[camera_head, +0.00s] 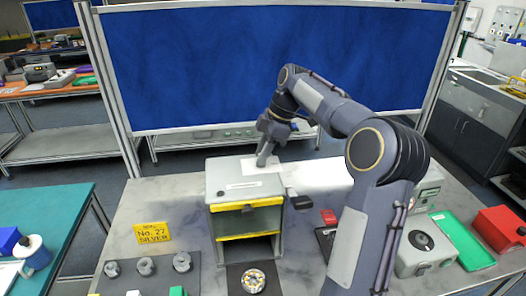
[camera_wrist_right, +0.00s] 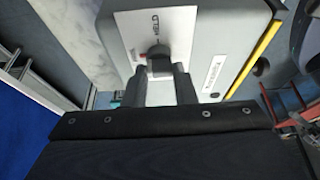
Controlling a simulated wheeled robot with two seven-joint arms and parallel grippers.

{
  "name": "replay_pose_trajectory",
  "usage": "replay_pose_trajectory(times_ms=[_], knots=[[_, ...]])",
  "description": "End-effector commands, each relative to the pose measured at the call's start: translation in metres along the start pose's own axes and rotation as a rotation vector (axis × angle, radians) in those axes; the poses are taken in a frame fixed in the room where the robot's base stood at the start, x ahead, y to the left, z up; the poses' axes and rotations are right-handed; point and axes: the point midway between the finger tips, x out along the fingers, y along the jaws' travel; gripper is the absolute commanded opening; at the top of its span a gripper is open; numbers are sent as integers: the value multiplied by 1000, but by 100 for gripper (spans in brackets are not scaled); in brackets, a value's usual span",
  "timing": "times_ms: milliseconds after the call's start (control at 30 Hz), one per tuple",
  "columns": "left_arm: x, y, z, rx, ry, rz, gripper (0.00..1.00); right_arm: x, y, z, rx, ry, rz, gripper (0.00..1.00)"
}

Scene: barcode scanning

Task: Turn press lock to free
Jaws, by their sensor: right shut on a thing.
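The grey press (camera_head: 218,205) with yellow-edged openings stands in the middle of the bench. In the right wrist view, its lock is a dark knob (camera_wrist_right: 159,55) on a white plate (camera_wrist_right: 185,20). The word HELD is printed above the knob, and a small red mark sits to its left. My right gripper (camera_head: 263,160) is at the far side of the press. In the wrist view its fingers (camera_wrist_right: 163,84) are shut on the knob, one on each side. The knob's far end shows; the gripped part is hidden. My left gripper is not in view.
A round dish (camera_head: 253,281) sits in front of the press. A yellow sign (camera_head: 152,233) and several metal rings are at the left. A red block (camera_head: 328,216), a grey device (camera_head: 424,250) and a green tray (camera_head: 462,243) are at the right. A blue screen (camera_head: 230,60) stands behind.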

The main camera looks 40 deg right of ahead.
Motion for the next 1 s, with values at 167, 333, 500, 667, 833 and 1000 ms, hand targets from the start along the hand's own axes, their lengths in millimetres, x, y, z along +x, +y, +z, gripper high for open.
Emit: replay_pose_trajectory(times_ms=[167, 333, 500, 667, 833, 1000], knots=[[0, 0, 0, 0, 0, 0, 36, 0, 0, 0, -3, -2, -1, 2], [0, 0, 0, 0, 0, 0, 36, 0, 0, 0, -2, -2, -1, 27], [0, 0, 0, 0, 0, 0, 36, 0, 0, 0, -2, -1, 0, 46], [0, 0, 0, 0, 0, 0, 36, 0, 0, 0, -1, -1, 0, 46], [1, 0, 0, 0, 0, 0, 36, -4, 0, 0, -1, 0, 2, 46], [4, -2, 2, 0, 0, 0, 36, -30, 1, 0, -1, 0, 5, 46]])
